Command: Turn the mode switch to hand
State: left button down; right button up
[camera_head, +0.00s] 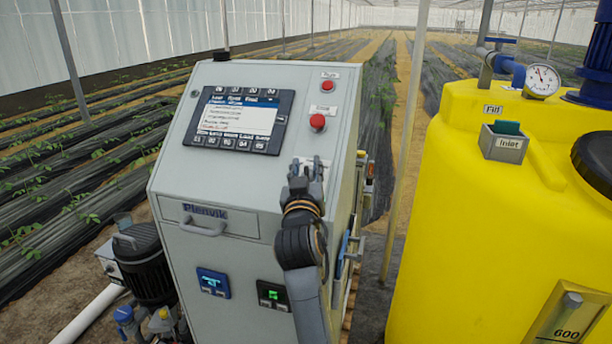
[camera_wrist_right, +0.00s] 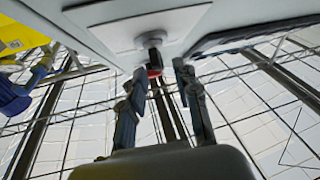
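My right gripper (camera_head: 306,172) is up at the sloped front panel of the grey control cabinet (camera_head: 240,180), just below the red mushroom button. In the right wrist view its two fingers (camera_wrist_right: 158,80) stand apart with nothing held between them. A black knob on a grey round base, which looks like the mode switch (camera_wrist_right: 153,40), sticks out from a pale plate just beyond the fingertips, roughly between them. I cannot tell whether a finger touches it. In the head view the gripper hides most of the switch, and its position markings cannot be read. My left gripper is not in view.
A red mushroom button (camera_head: 318,122) and a smaller red button (camera_head: 328,86) sit above my gripper. A display with keys (camera_head: 240,118) is to the left, above a drawer handle (camera_head: 203,228). A yellow tank (camera_head: 480,210) stands to the right, past a gap.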

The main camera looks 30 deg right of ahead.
notch_tip(320, 180, up, 8)
jog(key=shift+r, duration=0.1)
dwell(0.4)
jog(key=s+a+f+g+p, duration=0.1)
jog(key=s+a+f+p, duration=0.2)
jog(key=s+a+f, duration=0.7)
jog(key=shift+y, duration=0.4)
jog(key=p+x, duration=0.1)
jog(key=x, duration=0.3)
jog(key=d+p+x, duration=0.1)
jog(key=p+x, duration=0.1)
jog(key=x, duration=0.3)
jog(key=s+p+x, duration=0.1)
jog(key=p+x, duration=0.1)
jog(key=x, duration=0.3)
jog(key=shift+s+d+r, duration=0.1)
jog(key=shift+d+r, duration=0.05)
jog(key=shift+d, duration=0.1)
jog(key=shift+c, duration=0.4)
grip_shut()
